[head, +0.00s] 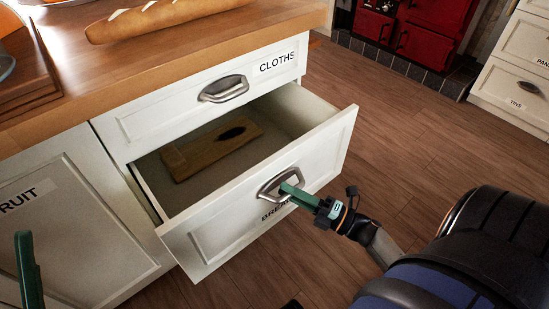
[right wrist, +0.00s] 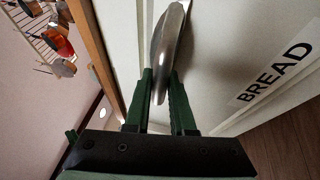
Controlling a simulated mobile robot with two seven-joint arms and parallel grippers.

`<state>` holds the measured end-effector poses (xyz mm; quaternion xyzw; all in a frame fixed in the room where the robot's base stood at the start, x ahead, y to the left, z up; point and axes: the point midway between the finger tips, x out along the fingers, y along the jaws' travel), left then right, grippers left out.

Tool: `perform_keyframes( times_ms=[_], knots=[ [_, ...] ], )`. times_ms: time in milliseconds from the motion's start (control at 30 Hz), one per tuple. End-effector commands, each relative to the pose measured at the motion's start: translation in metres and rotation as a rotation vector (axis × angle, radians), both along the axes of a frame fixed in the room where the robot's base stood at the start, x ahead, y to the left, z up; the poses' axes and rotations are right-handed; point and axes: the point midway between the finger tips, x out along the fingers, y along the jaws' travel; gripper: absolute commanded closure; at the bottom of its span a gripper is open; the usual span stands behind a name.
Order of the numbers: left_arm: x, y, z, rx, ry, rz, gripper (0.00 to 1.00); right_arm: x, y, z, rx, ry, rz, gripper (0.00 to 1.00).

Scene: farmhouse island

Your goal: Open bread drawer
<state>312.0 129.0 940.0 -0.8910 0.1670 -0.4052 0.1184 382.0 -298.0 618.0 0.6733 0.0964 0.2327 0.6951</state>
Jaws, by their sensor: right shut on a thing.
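The bread drawer (head: 215,240) is pulled well out below the drawer labelled CLOTHS. Its front carries a metal cup handle (head: 272,187) and a BREAD label, partly covered by my right gripper in the head view. A wooden board (head: 208,150) with a dark mark lies inside the drawer. My right gripper (head: 288,190) is shut on the handle. In the right wrist view the handle (right wrist: 168,45) stands between the two green fingers (right wrist: 160,85). Part of my left gripper (head: 28,268) shows at the lower left edge, away from the drawer; its jaw opening cannot be told.
The closed CLOTHS drawer (head: 200,95) is above, under the wooden worktop (head: 250,30) with a baguette (head: 150,18). A closed FRUIT cupboard door (head: 70,225) is to the left. Wooden floor (head: 420,140) lies clear to the right, with a red stove (head: 430,35) and a TINS drawer (head: 510,95) beyond.

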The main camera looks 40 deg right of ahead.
Motion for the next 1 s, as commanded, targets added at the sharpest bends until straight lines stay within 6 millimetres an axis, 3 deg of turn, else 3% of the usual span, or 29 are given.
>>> perform_keyframes(
  times_ms=[33,100,400,633,1000],
  knots=[
    [0.016,0.002,-0.019,0.001,0.1,0.023,0.27,-0.015,-0.001,0.001,-0.001,0.006,-0.002,1.0],
    [0.027,0.004,-0.034,0.0,0.176,0.037,0.27,-0.031,-0.003,0.001,0.001,0.005,-0.003,1.0],
    [0.05,0.008,-0.077,-0.002,0.379,0.071,0.27,-0.08,-0.007,0.001,0.0,0.001,-0.003,1.0],
    [0.054,0.009,-0.09,-0.002,0.434,0.08,0.27,-0.095,-0.008,0.0,0.0,-0.001,-0.003,1.0],
    [0.055,0.009,-0.092,-0.003,0.441,0.08,0.27,-0.097,-0.008,0.0,0.0,-0.001,-0.003,1.0]
  ],
)
